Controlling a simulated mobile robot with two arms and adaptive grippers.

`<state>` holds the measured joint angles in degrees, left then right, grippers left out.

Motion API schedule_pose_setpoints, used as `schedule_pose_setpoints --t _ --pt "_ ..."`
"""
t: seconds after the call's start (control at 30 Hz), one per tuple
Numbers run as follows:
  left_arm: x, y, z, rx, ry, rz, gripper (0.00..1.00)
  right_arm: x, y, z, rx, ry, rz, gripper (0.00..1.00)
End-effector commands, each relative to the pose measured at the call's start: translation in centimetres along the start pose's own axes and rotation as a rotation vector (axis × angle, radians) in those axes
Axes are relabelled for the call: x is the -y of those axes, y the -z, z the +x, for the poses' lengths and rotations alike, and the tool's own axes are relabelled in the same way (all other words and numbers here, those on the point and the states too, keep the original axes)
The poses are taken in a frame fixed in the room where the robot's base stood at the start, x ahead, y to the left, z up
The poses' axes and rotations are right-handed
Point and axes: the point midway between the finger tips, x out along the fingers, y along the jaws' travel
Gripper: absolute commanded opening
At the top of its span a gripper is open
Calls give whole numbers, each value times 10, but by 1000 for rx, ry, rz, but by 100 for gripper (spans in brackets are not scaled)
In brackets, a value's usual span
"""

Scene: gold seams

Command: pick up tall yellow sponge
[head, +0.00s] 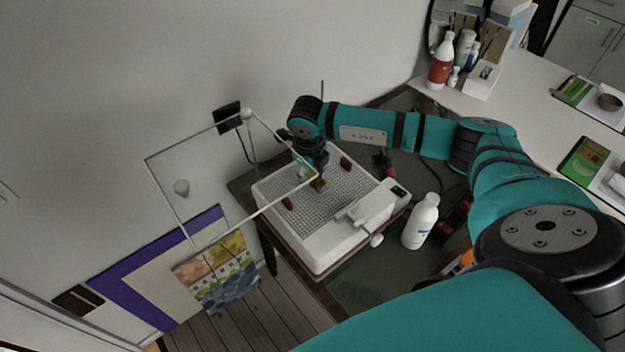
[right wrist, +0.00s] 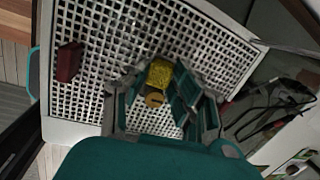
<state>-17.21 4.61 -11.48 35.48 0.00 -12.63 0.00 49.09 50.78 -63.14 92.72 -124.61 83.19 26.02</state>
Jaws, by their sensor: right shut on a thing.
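The tall yellow sponge (right wrist: 159,75) is between the fingers of my right gripper (right wrist: 157,98) in the right wrist view, over the white grid plate. In the head view the sponge (head: 318,185) is a small yellow patch under my right gripper (head: 316,180), partly hidden. I cannot tell whether it still touches the plate. My left gripper is not in view.
The white machine (head: 325,252) has a grid top with dark red pieces (head: 345,163) on it; another (right wrist: 69,62) shows in the wrist view. A clear framed panel (head: 170,203) stands at its left. A white bottle (head: 421,221) stands to its right. Cables lie behind.

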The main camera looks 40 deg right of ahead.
Motion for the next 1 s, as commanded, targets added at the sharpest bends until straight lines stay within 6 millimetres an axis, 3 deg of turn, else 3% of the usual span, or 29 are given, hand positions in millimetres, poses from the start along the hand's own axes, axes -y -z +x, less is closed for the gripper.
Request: schedule_pose_setpoints --t 0.37,0.47,0.6,0.8,1.0 --pt "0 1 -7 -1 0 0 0 2 -1 -11 1 0 0 13" --pt "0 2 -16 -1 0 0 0 4 -3 -25 2 0 0 13" --pt "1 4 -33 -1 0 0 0 8 -6 -53 2 0 0 3" --pt "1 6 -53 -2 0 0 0 12 -9 -90 3 -10 7 3" --pt "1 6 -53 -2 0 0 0 11 -11 -101 12 -110 61 3"
